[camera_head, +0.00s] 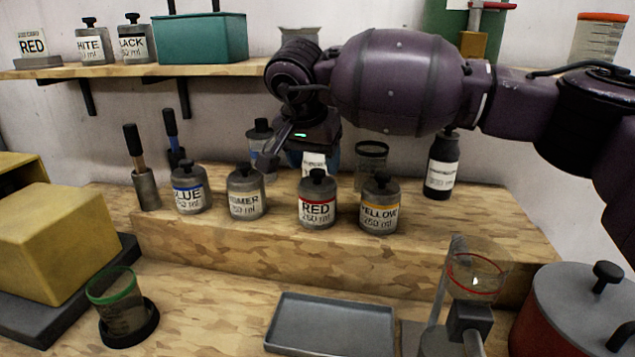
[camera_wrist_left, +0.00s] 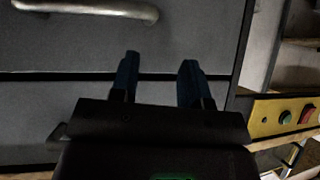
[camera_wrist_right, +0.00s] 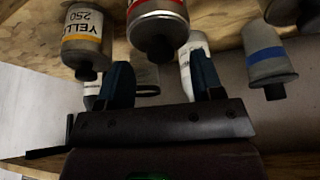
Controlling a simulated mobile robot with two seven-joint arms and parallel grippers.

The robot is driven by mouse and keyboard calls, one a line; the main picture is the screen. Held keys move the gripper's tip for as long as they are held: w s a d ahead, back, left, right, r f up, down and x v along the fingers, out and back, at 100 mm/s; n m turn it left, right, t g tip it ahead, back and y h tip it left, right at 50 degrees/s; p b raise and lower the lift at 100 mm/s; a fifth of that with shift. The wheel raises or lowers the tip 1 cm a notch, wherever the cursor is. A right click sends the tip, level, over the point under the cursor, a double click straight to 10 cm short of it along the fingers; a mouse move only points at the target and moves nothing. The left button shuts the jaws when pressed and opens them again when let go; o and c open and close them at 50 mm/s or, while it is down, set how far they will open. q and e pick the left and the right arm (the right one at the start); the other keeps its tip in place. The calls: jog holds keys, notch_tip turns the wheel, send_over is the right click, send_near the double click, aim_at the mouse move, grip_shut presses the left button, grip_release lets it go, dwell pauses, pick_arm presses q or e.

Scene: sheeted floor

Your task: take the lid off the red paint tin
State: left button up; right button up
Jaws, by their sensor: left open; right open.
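A grey tin labelled RED (camera_head: 317,212) with a red band stands upright on the wooden step, its black-knobbed lid (camera_head: 318,177) on top. It shows upside down at the top of the right wrist view (camera_wrist_right: 157,22). Another container labelled RED (camera_head: 32,47) stands on the upper shelf at left. My right gripper (camera_head: 270,157) is open and empty, above and left of the tin on the step in the head view. In its wrist view, the fingers (camera_wrist_right: 158,70) point towards that tin, apart from it. My left gripper (camera_wrist_left: 157,78) is open and empty before grey drawer fronts.
The primer tin (camera_head: 246,197) and yellow tin (camera_head: 380,210) stand close beside the red tin; the blue tin (camera_head: 189,194) is further left. A dark bottle (camera_head: 441,168) stands behind at right. An empty grey tray (camera_head: 333,322) lies in front of the step.

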aim_at(317, 172)
jog(key=x, duration=0.2)
jog(key=shift+w+f, duration=0.2)
jog(key=shift+f, duration=0.2)
jog(key=shift+r, duration=0.1)
jog(key=shift+s, duration=0.1)
jog(key=c, duration=1)
notch_tip(317, 172, up, 20)
jog(key=p, duration=0.1)
